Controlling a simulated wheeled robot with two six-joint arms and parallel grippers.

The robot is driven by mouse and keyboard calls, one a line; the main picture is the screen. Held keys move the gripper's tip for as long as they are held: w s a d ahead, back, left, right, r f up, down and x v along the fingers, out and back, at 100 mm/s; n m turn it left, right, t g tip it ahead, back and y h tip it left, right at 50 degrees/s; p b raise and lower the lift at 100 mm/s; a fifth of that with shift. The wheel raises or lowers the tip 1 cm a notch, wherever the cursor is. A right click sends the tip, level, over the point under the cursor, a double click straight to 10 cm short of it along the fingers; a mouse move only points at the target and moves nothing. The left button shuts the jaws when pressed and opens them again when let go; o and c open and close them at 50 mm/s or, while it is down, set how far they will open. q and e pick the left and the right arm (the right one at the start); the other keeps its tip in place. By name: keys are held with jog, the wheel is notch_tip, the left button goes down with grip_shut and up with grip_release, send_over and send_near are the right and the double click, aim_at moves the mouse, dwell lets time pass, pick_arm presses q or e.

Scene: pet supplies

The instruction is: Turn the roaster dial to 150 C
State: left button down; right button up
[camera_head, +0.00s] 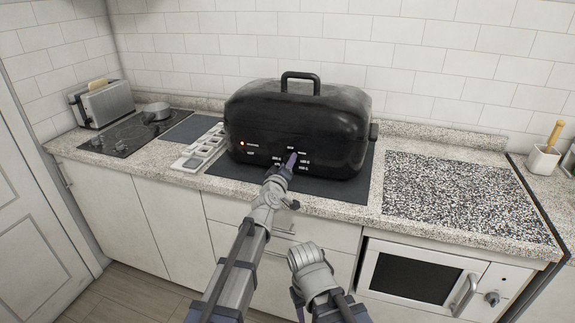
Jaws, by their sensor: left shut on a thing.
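The black roaster (298,122) stands on a dark mat on the counter, with its lid on and a handle on top. Its front carries white markings and a small lit orange light at the left. My left gripper (291,160) is at the roaster's front, shut on the dial there. The gripper hides most of the dial, so its setting cannot be read. My right arm (312,272) shows low in front of the cabinets, away from the roaster; its fingertips cannot be made out.
A white sectioned tray (200,147) lies left of the roaster. A toaster (104,103) and a cooktop with a pan (157,111) are farther left. A speckled board (465,198) lies to the right. A built-in oven (418,278) is below. A white pot (543,160) stands far right.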

pick_arm(q)
jog(key=shift+m, duration=0.6)
jog(key=shift+c, duration=1.4)
grip_release()
jog(key=v, duration=0.7)
jog(key=shift+s, duration=0.4)
jog(key=shift+f, duration=0.1)
